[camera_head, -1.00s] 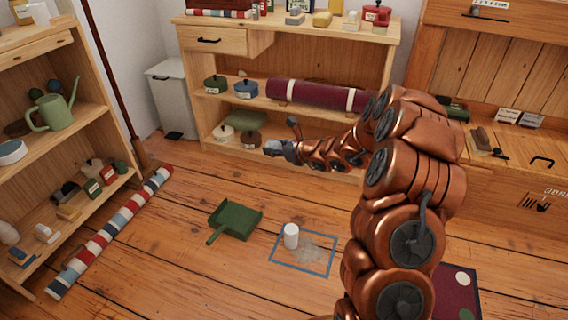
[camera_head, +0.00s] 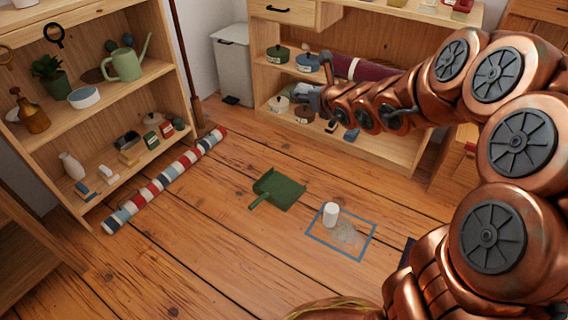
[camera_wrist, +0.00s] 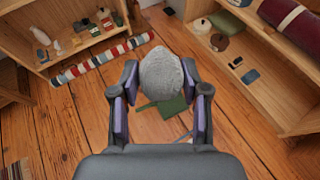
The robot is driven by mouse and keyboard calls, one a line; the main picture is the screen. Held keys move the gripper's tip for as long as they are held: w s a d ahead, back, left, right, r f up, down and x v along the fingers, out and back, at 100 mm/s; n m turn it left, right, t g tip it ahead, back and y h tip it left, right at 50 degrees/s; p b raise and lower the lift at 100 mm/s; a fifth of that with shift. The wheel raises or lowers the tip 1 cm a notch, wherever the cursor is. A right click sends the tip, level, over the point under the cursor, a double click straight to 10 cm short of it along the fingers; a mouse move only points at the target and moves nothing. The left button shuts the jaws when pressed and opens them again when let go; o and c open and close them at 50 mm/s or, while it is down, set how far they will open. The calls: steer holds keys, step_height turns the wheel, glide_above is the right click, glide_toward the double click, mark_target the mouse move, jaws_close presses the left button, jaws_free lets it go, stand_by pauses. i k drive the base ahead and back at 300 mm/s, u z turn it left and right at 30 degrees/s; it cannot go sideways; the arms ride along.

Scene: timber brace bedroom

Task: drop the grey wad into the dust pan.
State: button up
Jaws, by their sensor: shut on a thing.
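The grey wad (camera_wrist: 161,70) is held between the two fingers of my gripper (camera_wrist: 160,95) in the wrist view. My gripper also shows in the head view (camera_head: 312,97), in front of the back shelf and above the floor; the wad is hard to make out there. The green dust pan (camera_head: 280,190) lies flat on the wooden floor, its handle pointing to the lower left. In the wrist view the dust pan (camera_wrist: 172,106) is partly hidden behind the wad and fingers. The part of the pan that shows is bare.
A blue square outline (camera_head: 318,240) on the floor holds a white cylinder (camera_head: 331,214) and a dusty patch. A striped roll (camera_head: 165,182) lies along the left shelf (camera_head: 150,70). A white bin (camera_head: 232,65) stands at the back. Floor around the pan is clear.

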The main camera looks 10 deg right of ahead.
mark_target(289, 190)
steer(key=u, duration=1.35)
steer(key=i, duration=1.4)
steer(key=z, duration=1.4)
